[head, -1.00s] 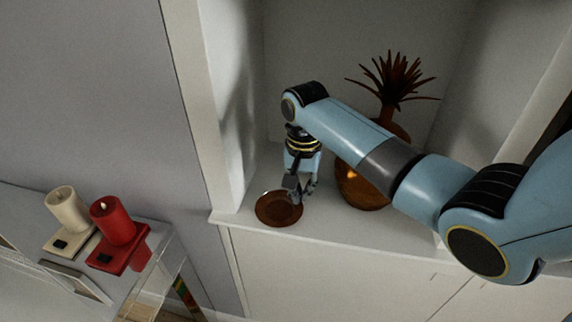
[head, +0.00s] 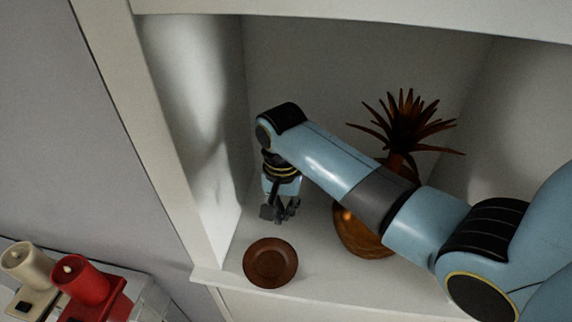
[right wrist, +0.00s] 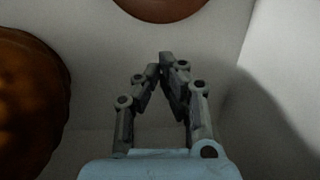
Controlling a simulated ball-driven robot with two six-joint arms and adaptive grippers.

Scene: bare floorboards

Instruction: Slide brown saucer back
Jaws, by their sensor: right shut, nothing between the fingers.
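The brown saucer (head: 270,262) is a round, shallow dish lying flat near the front edge of the white alcove shelf, at its left end. It also shows in part at the top of the right wrist view (right wrist: 160,8). My right gripper (head: 283,217) is behind the saucer in the head view, apart from it. In the right wrist view my right gripper (right wrist: 166,62) has its fingertips together with nothing between them. My left gripper is not in view.
A brown, glossy vase (head: 360,238) with dark spiky leaves stands right of the saucer, partly hidden by my right arm. The alcove's left wall is close to the gripper.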

